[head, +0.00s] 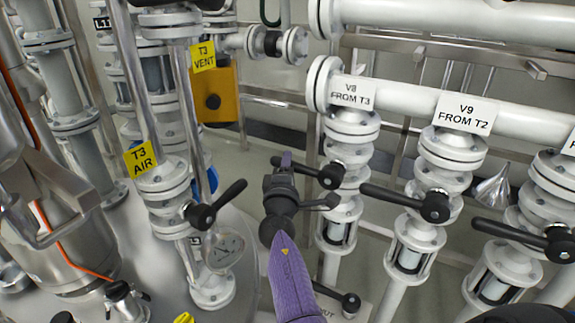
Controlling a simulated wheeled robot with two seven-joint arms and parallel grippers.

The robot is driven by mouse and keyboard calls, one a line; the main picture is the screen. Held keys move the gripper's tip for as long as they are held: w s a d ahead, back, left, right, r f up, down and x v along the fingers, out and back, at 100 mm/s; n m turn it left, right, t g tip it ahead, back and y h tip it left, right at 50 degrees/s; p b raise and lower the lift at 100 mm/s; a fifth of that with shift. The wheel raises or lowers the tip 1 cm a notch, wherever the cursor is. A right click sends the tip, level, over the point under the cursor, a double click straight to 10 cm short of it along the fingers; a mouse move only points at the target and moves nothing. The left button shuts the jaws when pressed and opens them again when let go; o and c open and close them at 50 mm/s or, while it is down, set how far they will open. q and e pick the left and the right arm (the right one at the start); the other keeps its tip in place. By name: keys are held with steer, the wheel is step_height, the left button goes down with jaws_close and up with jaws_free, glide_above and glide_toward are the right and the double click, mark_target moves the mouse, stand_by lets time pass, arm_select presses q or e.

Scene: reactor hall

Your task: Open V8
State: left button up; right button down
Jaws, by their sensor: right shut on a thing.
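Valve V8 is on the white vertical pipe under the label "V8 FROM T3" (351,92). The fingers partly hide the lever's end. I cannot make out my left gripper.
To the right, V9 (435,206) and another valve (558,244) have similar black levers pointing left. Another black lever (350,303) is low beneath my gripper.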

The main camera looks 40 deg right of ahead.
arm_select(q)
steer(key=shift+w, duration=0.15)
steer(key=shift+r, duration=0.1)
arm_select(e)
steer(key=shift+f+n, duration=0.1)
steer(key=shift+n, duration=0.2)
steer(key=shift+f+n+y+p, duration=0.4)
steer(key=shift+n+p, duration=0.1)
steer(key=shift+p, duration=0.2)
arm_select(q)
steer(key=w+r+t+p, duration=0.1)
steer(key=w+r+p, duration=0.2)
steer(key=r+p, duration=1)
steer(key=shift+w+d+r+t, duration=0.15)
steer(key=shift+w+r+t, duration=0.05)
steer(key=shift+w+t, duration=0.1)
arm_select(e)
steer(key=s+d+f+n+g+y, duration=0.2)
steer(key=s+f+n+g, duration=0.4)
steer(key=s+f+n, duration=0.3)
steer(key=shift+s+d+n+g+y, duration=0.3)
steer(key=shift+n+y, duration=0.1)
steer(key=shift+n, duration=1.8)
arm_select(q)
steer(key=shift+w+d, duration=0.15)
steer(key=shift+d, duration=0.1)
